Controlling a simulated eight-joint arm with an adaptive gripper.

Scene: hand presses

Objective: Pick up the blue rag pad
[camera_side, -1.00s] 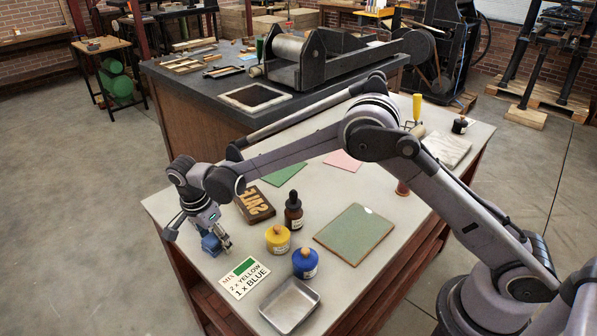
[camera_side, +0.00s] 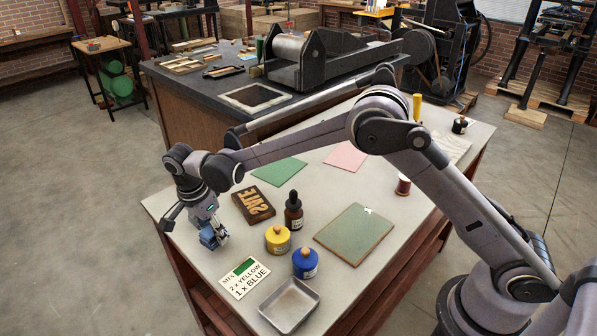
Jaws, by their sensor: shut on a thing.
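My gripper (camera_side: 217,242) is at the left edge of the light worktable, pointing down. It is shut on the blue rag pad (camera_side: 208,237), which shows as a blue patch between and behind the fingers. The fingers cover part of the pad. I cannot tell whether the pad is clear of the table top.
Close to my gripper are a SALE block (camera_side: 253,205), a dropper bottle (camera_side: 293,211), a yellow jar (camera_side: 277,240), a blue jar (camera_side: 305,264) and a mix card (camera_side: 244,277). A metal tray (camera_side: 289,305) and a green board (camera_side: 354,234) lie nearer the front and right.

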